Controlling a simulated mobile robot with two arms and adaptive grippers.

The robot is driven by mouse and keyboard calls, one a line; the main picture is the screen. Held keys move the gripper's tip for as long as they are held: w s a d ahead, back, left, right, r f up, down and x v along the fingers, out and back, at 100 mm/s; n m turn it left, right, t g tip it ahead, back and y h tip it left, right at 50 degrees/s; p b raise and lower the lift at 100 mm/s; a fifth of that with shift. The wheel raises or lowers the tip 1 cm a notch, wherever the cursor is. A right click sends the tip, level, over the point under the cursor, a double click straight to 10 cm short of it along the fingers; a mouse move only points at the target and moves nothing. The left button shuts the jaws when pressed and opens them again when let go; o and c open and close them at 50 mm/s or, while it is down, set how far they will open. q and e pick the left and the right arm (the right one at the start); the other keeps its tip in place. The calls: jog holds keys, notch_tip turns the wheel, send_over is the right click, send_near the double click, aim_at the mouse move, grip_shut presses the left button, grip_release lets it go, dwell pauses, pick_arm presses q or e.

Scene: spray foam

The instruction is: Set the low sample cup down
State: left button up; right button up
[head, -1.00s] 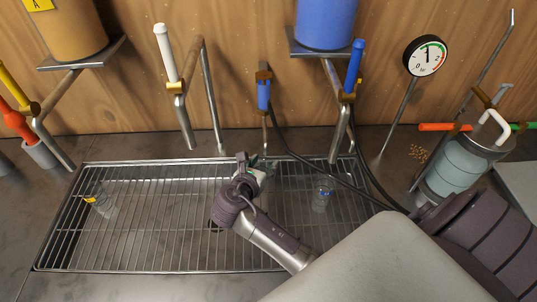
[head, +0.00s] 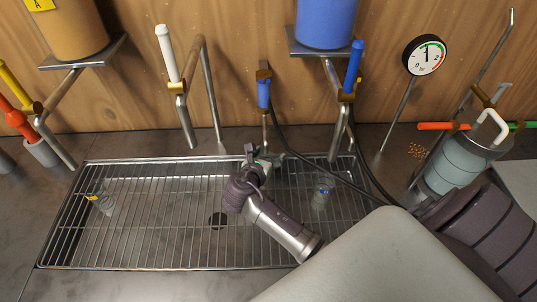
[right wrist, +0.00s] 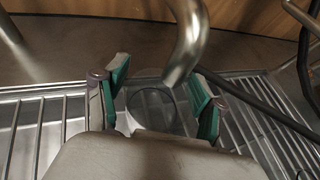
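A clear sample cup (right wrist: 152,108) shows faintly between the green-padded fingers of my right gripper (right wrist: 162,95) in the right wrist view. The fingers are apart by about its width and seem to press on its sides. In the head view my right gripper (head: 262,162) is over the back of the wire grid (head: 150,268), by the middle tap; the cup is hard to make out there. Whether its base touches the grid is hidden. A clear cup with a yellow mark (head: 104,203) stands at the left, another with a blue mark (head: 323,195) at the right. My left gripper is out of view.
A curved metal spout (right wrist: 188,45) hangs just beyond and above the fingers. A black hose (head: 330,178) crosses the grid's right side. Taps with white (head: 166,52) and blue (head: 354,66) handles stand behind. The left half of the grid is mostly free.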

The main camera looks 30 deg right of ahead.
jog(key=shift+r, duration=0.1)
jog(key=v, duration=1.2)
jog(key=shift+r+b, duration=0.15)
jog(key=shift+b, duration=0.2)
